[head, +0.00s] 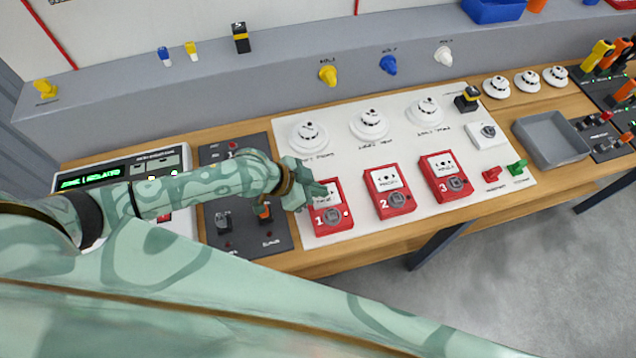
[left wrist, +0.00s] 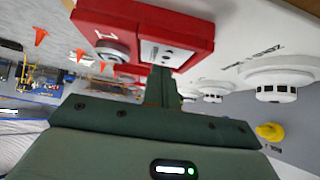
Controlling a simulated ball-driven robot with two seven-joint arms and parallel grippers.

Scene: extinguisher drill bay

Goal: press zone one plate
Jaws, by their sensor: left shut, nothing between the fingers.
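The zone one call point is a red box (head: 328,219) marked 1 with a white plate, on the white board. The same red box (left wrist: 130,22) shows at the top of the left wrist view with its white plate (left wrist: 168,52). My left gripper (head: 318,192) is shut and empty at the upper left of that plate, covering part of it. In the left wrist view my left gripper's fingers (left wrist: 160,85) point at the plate's edge; I cannot tell whether they touch it. My right gripper is not in view.
Red call points 2 (head: 390,192) and 3 (head: 446,177) stand to the right. White detectors (head: 309,137) line the board behind. A dark switch panel (head: 240,235) and a control panel (head: 125,175) lie to the left. A grey tray (head: 551,138) is at right.

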